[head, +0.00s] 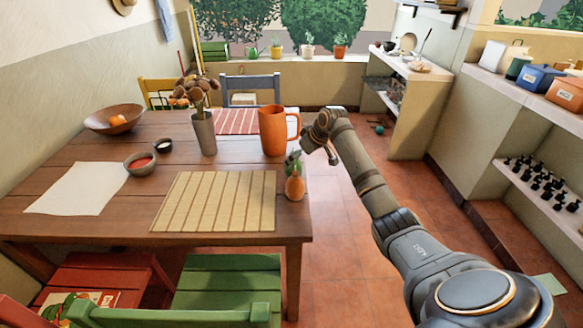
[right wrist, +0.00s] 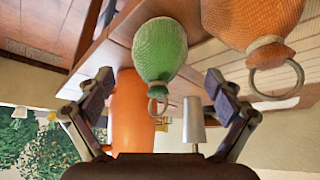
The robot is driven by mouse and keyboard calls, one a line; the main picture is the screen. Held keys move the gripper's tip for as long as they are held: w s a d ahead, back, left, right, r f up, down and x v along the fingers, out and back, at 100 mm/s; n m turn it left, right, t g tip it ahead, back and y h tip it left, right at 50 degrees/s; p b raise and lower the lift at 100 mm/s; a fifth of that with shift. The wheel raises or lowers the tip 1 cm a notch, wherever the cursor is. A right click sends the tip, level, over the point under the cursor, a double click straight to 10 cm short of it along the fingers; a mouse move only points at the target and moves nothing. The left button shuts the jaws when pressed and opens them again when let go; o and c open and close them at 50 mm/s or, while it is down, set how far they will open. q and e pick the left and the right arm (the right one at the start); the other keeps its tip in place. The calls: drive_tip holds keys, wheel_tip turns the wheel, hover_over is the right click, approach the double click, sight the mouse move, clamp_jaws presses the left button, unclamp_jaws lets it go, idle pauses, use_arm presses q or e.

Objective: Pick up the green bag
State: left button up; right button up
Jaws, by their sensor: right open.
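The green bag (right wrist: 160,50) has a textured rounded body and a ring at its narrow end. In the right wrist view its ring end hangs between the fingers of my right gripper (right wrist: 158,80), which is open and touches nothing that I can see. An orange bag (right wrist: 252,22) of the same shape, with its own ring, is beside it. In the head view my right gripper (head: 311,156) is at the table's right edge, near the orange bag (head: 295,186). The green bag (head: 296,166) is small there and largely hidden. My left gripper is not in view.
The wooden table (head: 90,225) bears an orange pitcher (head: 272,132), a grey vase (head: 203,132), a bamboo mat (head: 215,200) and bowls. A green chair (head: 228,280) stands in front. The tiled floor (head: 345,240) right of the table is mostly clear. Shelves (head: 535,195) line the right wall.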

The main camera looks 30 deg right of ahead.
drive_tip(key=x, duration=0.5)
drive_tip(key=shift+w+d+f, duration=0.1)
drive_tip(key=shift+d+f, duration=0.05)
drive_tip(key=shift+c, duration=0.9)
drive_tip(key=c, duration=1.3)
